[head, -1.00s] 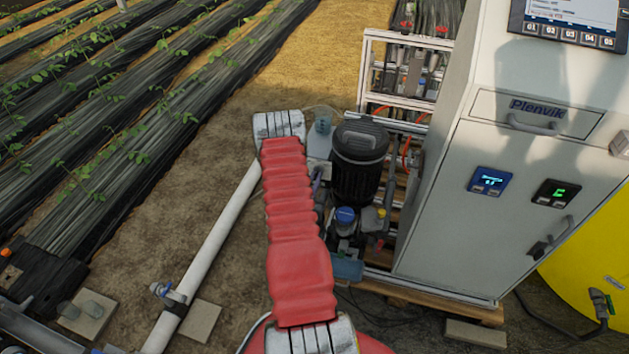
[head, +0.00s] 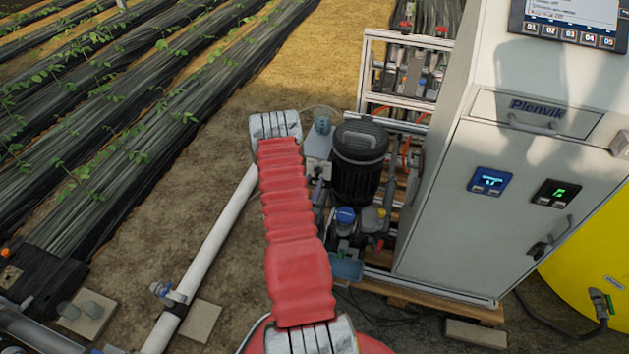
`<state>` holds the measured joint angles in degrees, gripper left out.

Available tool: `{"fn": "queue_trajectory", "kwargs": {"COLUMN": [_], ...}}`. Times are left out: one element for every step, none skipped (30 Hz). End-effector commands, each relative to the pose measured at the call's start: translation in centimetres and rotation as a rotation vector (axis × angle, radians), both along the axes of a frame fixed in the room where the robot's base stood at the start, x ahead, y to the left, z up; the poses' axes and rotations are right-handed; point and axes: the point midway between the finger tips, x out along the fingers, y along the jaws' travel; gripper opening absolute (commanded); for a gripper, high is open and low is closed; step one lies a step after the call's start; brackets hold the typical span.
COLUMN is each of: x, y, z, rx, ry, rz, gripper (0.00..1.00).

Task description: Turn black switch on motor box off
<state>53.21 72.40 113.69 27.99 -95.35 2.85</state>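The black ribbed motor (head: 359,165) stands upright on the skid, just right of my red-sleeved arm. A pale grey box (head: 318,146) sits against its left side, partly hidden by my arm; it looks like the motor box. I cannot make out the black switch or its position at this size. My arm reaches up the middle of the head view and ends in a silver joint left of the grey box. My gripper does not show, so its opening and contact are hidden.
A blue-capped pump part (head: 345,216) sits below the motor. The white control cabinet (head: 520,220) stands close on the right, with a metal frame (head: 405,70) behind the motor. A white pipe (head: 213,250) runs along the ground left of my arm. Bare soil is open beyond it.

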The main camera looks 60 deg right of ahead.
Motion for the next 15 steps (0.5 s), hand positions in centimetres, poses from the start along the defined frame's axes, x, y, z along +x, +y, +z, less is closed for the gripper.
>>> {"fn": "queue_trajectory", "kwargs": {"x": [-0.1,-0.2,-0.2,-0.3,-0.4,-0.5,-0.6,-0.6,-0.7,-0.9,-0.9,-1.0,-1.1,-1.2,-1.3], "y": [0.8,1.3,1.9,2.4,3.0,3.6,4.2,4.7,5.4,5.9,6.4,7.1,7.7,8.2,8.9], "z": [0.0,0.0,-0.1,-0.1,-0.1,-0.1,0.0,-0.1,-0.1,-0.1,-0.1,-0.1,-0.1,-0.1,-0.2], "rx": [0.002,0.002,0.002,0.002,0.003,0.002,0.002,0.002,0.003,0.002,0.002,0.003,0.002,0.002,0.003], "ry": [0.002,0.002,0.001,0.001,0.002,0.002,0.002,0.002,0.002,0.002,0.002,0.002,0.003,0.002,0.002], "rz": [0.002,0.003,0.003,0.003,0.003,0.003,0.003,0.003,0.004,0.003,0.003,0.004,0.004,0.003,0.004], "gripper": [0.28,0.28,0.28,0.28,0.28,0.28,0.28,0.28,0.28,0.28,0.28,0.28,0.28,0.28,0.28]}}
